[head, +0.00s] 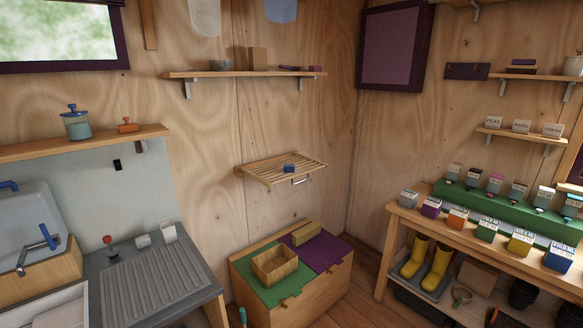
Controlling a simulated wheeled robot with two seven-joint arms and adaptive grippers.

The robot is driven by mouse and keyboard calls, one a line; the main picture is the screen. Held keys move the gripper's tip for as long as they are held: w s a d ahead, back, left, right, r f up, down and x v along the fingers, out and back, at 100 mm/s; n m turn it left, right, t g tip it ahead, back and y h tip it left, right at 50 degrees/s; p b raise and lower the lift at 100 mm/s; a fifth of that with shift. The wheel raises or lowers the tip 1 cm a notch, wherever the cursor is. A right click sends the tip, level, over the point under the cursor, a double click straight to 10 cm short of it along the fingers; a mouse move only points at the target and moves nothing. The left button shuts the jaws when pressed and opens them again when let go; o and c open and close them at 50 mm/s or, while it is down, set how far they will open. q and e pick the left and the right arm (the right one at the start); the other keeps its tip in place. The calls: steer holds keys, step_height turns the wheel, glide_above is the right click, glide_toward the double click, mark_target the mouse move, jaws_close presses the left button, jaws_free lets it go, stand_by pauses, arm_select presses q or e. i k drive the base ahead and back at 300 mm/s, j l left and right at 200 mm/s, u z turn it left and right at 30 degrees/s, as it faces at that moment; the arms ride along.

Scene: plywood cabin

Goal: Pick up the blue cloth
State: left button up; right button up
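A small dark blue folded item (290,168), which looks like the blue cloth, lies on a slatted wooden wall rack (262,173) in the middle of the view. It is too small to tell its material for sure. A pale blue hanging piece (281,10) also shows at the top edge, cut off by the frame. Neither of my grippers is in view.
Below the rack stands a wooden chest with a green and purple top (322,252), bearing a wooden box (274,266). A sink counter (165,275) is at left. A bench (455,232) with several labelled boxes is at right. Floor shows between chest and bench.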

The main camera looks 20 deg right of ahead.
mark_target(287, 168)
steer(key=i+l, duration=0.1)
steer(key=l, duration=0.3)
steer(key=i+l, duration=0.15)
steer(key=l, duration=0.3)
steer(key=i+l, duration=0.1)
steer(key=l, duration=0.3)
steer(key=i+l, duration=0.15)
steer(key=l, duration=0.25)
steer(key=i+l, duration=0.1)
steer(key=l, duration=0.35)
steer(key=i+l+u, duration=0.1)
steer(key=l, duration=0.3)
steer(key=i+l, duration=0.15)
steer(key=l, duration=0.3)
